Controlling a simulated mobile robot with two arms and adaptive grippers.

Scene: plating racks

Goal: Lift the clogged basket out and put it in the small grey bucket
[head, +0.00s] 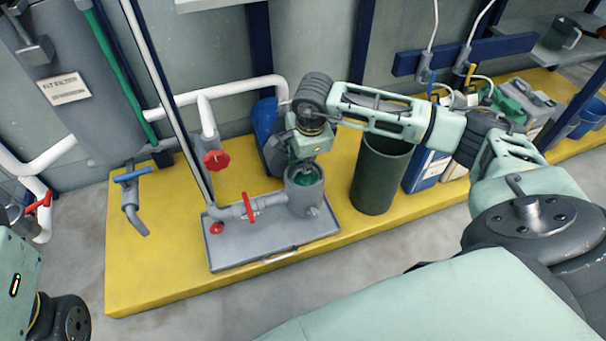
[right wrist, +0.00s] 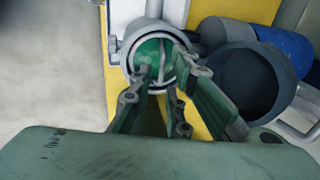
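The clogged basket shows as green inside the round grey housing (head: 311,204), with a thin upright handle. In the right wrist view the basket (right wrist: 152,52) sits within the housing's rim (right wrist: 125,45). My right gripper (head: 303,172) is above the housing, pointing down. In the right wrist view its fingers (right wrist: 172,72) are spread, one on each side of the basket's handle, with no clear grip on it. A dark grey round container (right wrist: 240,85), possibly the small grey bucket, stands beside the housing. My left gripper is out of view.
A tall dark green bin (head: 380,180) stands right of the housing on the yellow platform (head: 160,270). Pipes with red valve handles (head: 250,207) run left of the housing. A blue drum (head: 265,118) is behind. The platform's front left is clear.

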